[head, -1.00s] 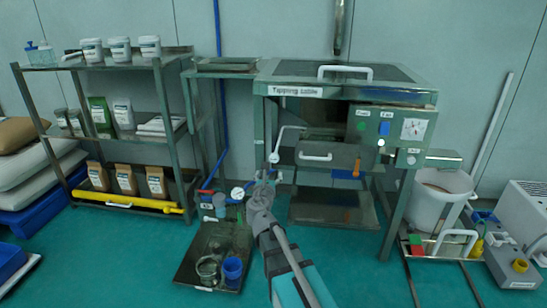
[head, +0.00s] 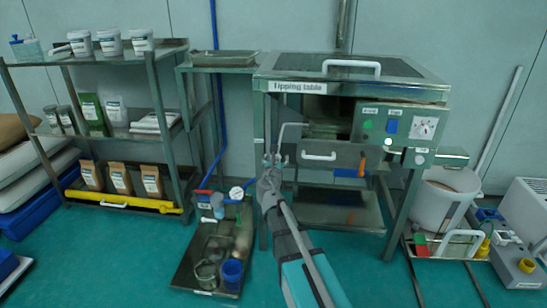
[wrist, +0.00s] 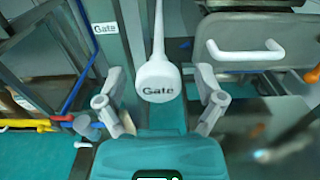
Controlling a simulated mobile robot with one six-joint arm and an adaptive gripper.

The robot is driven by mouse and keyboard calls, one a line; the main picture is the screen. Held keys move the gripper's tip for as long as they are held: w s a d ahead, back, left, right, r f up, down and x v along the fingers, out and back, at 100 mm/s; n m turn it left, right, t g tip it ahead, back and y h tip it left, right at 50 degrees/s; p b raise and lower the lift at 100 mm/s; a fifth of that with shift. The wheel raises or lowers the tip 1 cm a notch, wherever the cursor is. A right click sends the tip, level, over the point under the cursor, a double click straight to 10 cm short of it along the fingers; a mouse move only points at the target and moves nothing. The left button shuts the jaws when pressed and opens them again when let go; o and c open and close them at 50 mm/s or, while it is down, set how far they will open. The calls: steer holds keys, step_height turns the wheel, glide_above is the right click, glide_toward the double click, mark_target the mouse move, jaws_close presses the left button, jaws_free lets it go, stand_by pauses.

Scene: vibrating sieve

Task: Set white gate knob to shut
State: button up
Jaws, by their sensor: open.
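The white gate knob (wrist: 158,82), marked "Gate", hangs at the end of a thin white lever in the wrist view. In the head view the lever (head: 289,125) bends down at the left front of the tipping table, and the knob is small and partly hidden by my gripper. My gripper (wrist: 161,92) is open, with one finger on each side of the knob and a visible gap on both sides. In the head view my gripper (head: 271,162) is at the lever's lower end. A "Gate" label (wrist: 105,29) is on the green post left of the knob.
A white drawer handle (wrist: 244,50) is close to the right of the knob. The tipping table (head: 430,92) has a control panel (head: 395,127) at right. A floor tray (head: 187,272) with jars lies at lower left, beside red and blue pipes.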

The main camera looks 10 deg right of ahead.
mark_target(276, 159)
steer(key=shift+a, duration=0.1)
jaws_close()
steer(key=x, duration=0.8)
steer(key=shift+w, duration=0.2)
steer(key=shift+r, duration=0.1)
jaws_free()
steer(key=shift+s, duration=0.15)
steer(key=v, duration=1.1)
steer(key=shift+s, duration=0.4)
